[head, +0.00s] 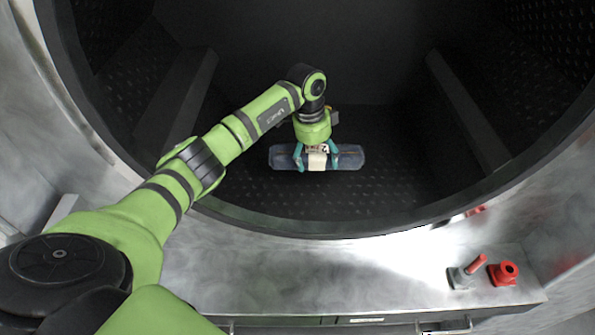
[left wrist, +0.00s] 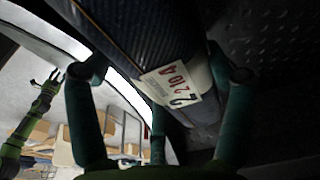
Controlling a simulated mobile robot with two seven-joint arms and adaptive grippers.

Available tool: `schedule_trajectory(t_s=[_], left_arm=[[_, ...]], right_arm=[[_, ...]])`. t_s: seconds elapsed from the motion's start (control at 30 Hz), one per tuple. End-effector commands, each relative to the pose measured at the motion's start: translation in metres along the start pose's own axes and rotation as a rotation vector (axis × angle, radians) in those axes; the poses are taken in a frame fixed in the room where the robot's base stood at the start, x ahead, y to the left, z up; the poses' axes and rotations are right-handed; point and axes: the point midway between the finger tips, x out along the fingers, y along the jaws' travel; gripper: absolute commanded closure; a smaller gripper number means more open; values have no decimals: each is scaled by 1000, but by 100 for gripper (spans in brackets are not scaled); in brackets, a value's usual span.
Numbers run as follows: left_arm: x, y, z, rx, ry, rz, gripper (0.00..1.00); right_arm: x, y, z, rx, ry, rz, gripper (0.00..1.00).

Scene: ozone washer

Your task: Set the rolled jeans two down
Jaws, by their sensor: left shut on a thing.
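The rolled jeans (head: 350,157) are a dark blue roll with a pale band around the middle. They lie level inside the dark drum of the washer, low and near its front rim. My left gripper (head: 317,152) reaches in from above, its teal fingers shut around the middle of the roll. Whether the roll touches the drum floor is hard to tell.
The drum floor (head: 265,205) is dark and perforated, with raised ribs (head: 468,110) at both sides. The metal front rim (head: 330,232) curves below. A ledge (head: 350,285) in front carries red fittings (head: 503,273) at the right. The drum floor around the roll is clear.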

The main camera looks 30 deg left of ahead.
Motion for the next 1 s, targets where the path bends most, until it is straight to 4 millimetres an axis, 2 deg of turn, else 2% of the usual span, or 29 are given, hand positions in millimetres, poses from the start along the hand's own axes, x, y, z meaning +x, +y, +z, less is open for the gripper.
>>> schedule_trajectory(t_s=[0.03,0.2,0.37,0.57,0.83,1.0], left_arm=[[8,0,16,-2,-2,-1,67],[26,2,56,-2,-1,-2,67],[34,4,80,-1,2,-3,67],[40,4,87,3,3,-3,67],[75,4,92,1,2,-3,67],[75,4,92,1,1,-3,67]], right_arm=[[4,2,2,0,-3,2,60],[15,5,4,-1,-3,7,60],[22,5,2,0,2,7,60],[28,5,-6,0,16,7,60],[62,0,-4,2,17,1,60],[61,-4,-5,3,17,-4,60]])
